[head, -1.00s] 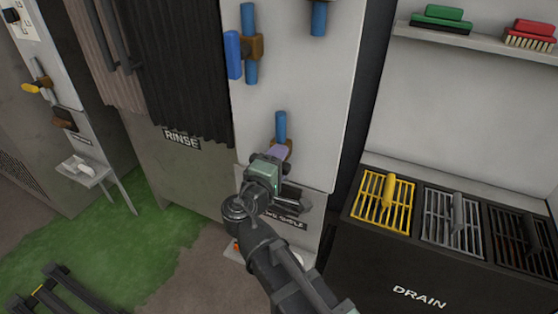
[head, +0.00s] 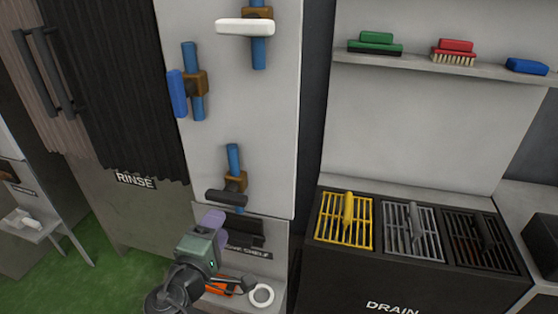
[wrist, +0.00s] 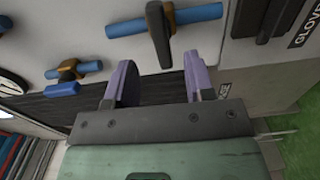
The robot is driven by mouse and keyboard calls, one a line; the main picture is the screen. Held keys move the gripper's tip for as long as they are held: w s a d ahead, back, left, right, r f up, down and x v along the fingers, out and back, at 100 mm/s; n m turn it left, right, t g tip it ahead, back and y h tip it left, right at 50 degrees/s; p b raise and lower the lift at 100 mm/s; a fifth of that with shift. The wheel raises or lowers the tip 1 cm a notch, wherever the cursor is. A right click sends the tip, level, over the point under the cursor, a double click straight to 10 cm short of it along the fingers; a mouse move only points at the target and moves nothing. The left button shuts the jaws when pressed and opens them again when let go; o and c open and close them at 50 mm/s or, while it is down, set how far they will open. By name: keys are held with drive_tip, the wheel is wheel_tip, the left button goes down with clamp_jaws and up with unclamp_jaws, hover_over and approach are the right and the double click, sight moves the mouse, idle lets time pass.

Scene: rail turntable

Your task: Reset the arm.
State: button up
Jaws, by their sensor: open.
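My gripper (head: 212,222) is low in the head view, with its purple fingers just below the lowest valve. In the wrist view the two purple fingers (wrist: 160,82) stand apart with nothing between them. The lowest valve's black handle (head: 228,197) sits on a brown block and blue pipe (head: 233,157). A black handle (wrist: 160,35) also shows beyond the fingertips in the wrist view, apart from them. My arm's lower part runs out of the head view at the bottom.
Above are valves with a blue handle (head: 177,93) and a white handle (head: 245,27). Below, a small shelf holds an orange object (head: 220,286) and a white ring (head: 261,295). Drain grates (head: 343,220) and a brush shelf (head: 420,67) are right. A dark curtain (head: 120,90) hangs left.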

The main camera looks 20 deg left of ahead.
drive_tip(key=w+d+f+m+g+h, duration=0.2)
drive_tip(key=w+d+f+m+g, duration=0.15)
drive_tip(key=d+f+g, duration=0.35)
drive_tip(key=w+d+f+m+g+h, duration=0.25)
drive_tip(key=d+f+m+g, duration=0.25)
drive_tip(key=d+f, duration=0.25)
drive_tip(key=w+d+f+m+g+y, duration=0.1)
drive_tip(key=w+d+m+g, duration=0.15)
drive_tip(key=d, duration=0.75)
drive_tip(key=w+d+f+m+g+y, duration=0.15)
drive_tip(key=d+m, duration=0.25)
drive_tip(key=d, duration=0.5)
drive_tip(key=w+d+m+g, duration=0.2)
drive_tip(key=w+d+m, duration=0.1)
drive_tip(key=d, duration=0.7)
wheel_tip(320, 180, up, 26)
drive_tip(key=d+m+p, duration=0.1)
drive_tip(key=p, duration=2.5)
drive_tip(key=shift+s+d, duration=0.15)
drive_tip(key=shift+d, duration=0.25)
